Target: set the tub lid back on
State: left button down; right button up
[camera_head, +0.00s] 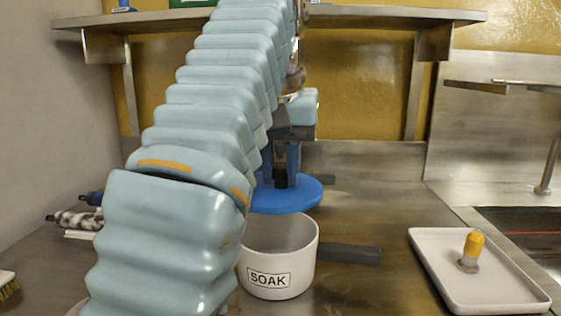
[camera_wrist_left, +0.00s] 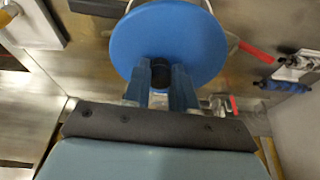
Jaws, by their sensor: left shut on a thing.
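The blue round lid (camera_head: 292,197) hangs roughly level in the air in the head view, its black knob (camera_wrist_left: 160,72) clear in the left wrist view. My left gripper (camera_head: 279,179) points down and is shut on that knob, one blue finger on each side. The white tub (camera_head: 302,262), marked SOAK, stands upright and open on the steel counter. The lid is above the tub's far rim in the picture, apart from it as far as I can see. My left arm hides part of the tub's left side. My right gripper is not in view.
A white tray (camera_head: 428,262) with a yellow-topped stopper-like piece (camera_head: 471,248) lies at the right, near a sink. A dark bar or handle (camera_head: 350,254) lies beside the tub. Small tools (camera_head: 78,219) lie at the left. A shelf (camera_head: 400,16) spans the back wall.

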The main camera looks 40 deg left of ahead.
aim_at(279, 191)
pick_arm(q)
jog(key=shift+f+b, duration=1.5)
jog(key=shift+f, duration=1)
jog(key=shift+p, duration=0.35)
jog(key=shift+f+b, duration=0.35)
jog(key=shift+f, duration=0.3)
jog(key=c, duration=0.8)
grip_release()
